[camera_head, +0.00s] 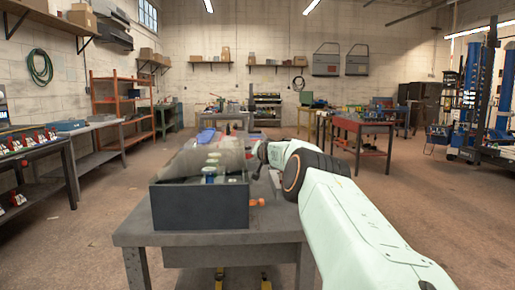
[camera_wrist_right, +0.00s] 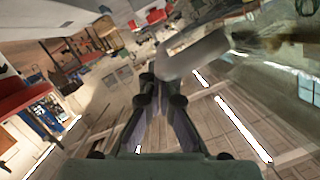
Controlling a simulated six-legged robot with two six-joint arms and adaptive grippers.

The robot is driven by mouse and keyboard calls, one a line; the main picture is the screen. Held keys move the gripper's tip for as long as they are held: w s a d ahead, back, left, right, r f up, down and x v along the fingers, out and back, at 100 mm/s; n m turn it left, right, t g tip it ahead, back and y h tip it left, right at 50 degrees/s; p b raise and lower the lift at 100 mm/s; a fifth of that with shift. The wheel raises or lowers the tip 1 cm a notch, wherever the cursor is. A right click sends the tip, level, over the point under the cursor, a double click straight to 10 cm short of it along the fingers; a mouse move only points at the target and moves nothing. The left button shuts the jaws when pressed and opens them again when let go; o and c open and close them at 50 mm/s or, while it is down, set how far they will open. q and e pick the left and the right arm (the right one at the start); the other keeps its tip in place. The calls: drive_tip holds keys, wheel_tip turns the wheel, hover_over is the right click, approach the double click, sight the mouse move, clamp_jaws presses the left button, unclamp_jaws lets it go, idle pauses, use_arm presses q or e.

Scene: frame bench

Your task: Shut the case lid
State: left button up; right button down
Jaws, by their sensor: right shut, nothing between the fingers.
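Small jars with pale and blue caps (camera_head: 209,171) show in the case. My right gripper (camera_head: 262,152) is just right of and behind the case, mostly hidden by my own wrist. In the right wrist view its fingers (camera_wrist_right: 160,82) are together and empty. A pale blurred slab (camera_wrist_right: 190,55) lies beyond the fingertips. My left gripper is not in view.
An orange item (camera_head: 257,203) lies on the workbench (camera_head: 275,222) right of the case. Blue and red items (camera_head: 206,136) lie behind it. Side benches (camera_head: 35,152) and a red table (camera_head: 362,128) stand well away. The floor around is clear.

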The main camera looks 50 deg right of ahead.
drive_tip(key=shift+m+t, duration=0.3)
drive_tip(key=shift+m, duration=0.3)
wheel_tip(320, 180, down, 4)
drive_tip(key=shift+a+f+p, duration=0.1)
drive_tip(key=shift+p, duration=0.25)
drive_tip(key=shift+f, duration=0.1)
